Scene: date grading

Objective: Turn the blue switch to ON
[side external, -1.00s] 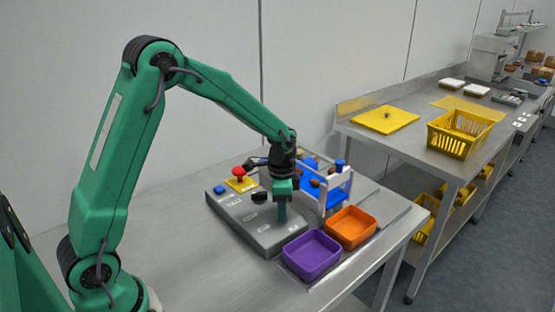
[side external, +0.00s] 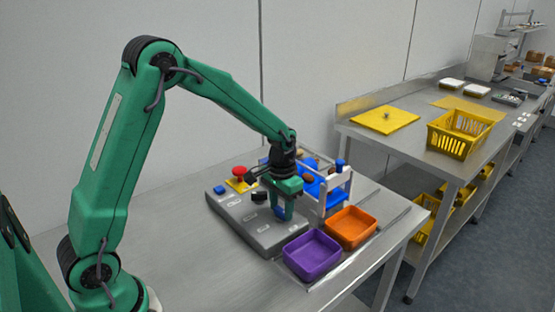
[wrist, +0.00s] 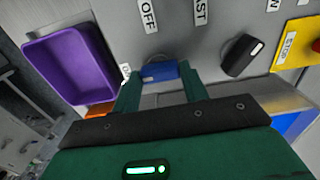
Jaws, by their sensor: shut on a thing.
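The blue switch (wrist: 159,71) sits on the grey panel (wrist: 190,45), between the two fingertips of my gripper (wrist: 159,78), which is shut on it. An OFF label (wrist: 148,15) is above the switch in the wrist view. Another label (wrist: 125,72) beside my left finger is partly hidden and hard to read. In the side view my gripper (side external: 281,214) reaches down to the panel (side external: 235,218), with a little blue of the switch (side external: 279,212) between the fingers.
A black knob (wrist: 242,55) is right of the switch in the wrist view. A red stop button (side external: 239,171) stands on the panel's far side. Purple (side external: 312,256) and orange (side external: 351,228) bins stand in front. A white-framed rack (side external: 327,190) is close behind my gripper.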

